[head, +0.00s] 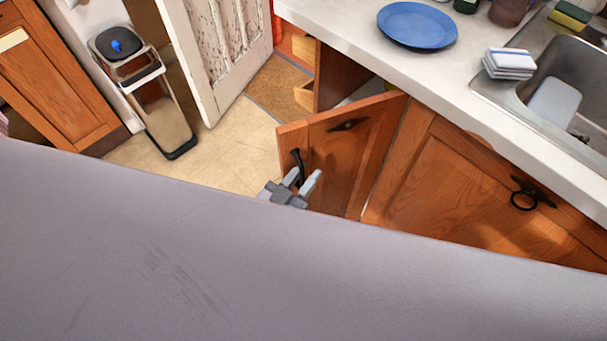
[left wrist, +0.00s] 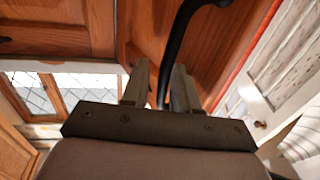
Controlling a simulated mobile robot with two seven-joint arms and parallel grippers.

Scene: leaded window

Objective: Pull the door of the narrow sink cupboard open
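The narrow sink cupboard's door (head: 350,145) is wooden and stands partly open, swung out from the counter front. A black bar handle (head: 298,160) sits near its free edge, and a dark metal fitting is on its face. My left gripper (head: 303,183) is at the lower end of this handle, its fingers parted. In the left wrist view, the handle (left wrist: 178,45) runs down between the two fingers (left wrist: 160,85), close to the right one, with a gap to the left one. My right gripper is out of view.
The wider cupboard door (head: 470,195) with a black ring pull is closed to the right. The counter (head: 340,25) above holds a blue plate (head: 417,24) and the sink. A bin (head: 160,105) and a worn white door (head: 225,55) stand left; tiled floor between is clear.

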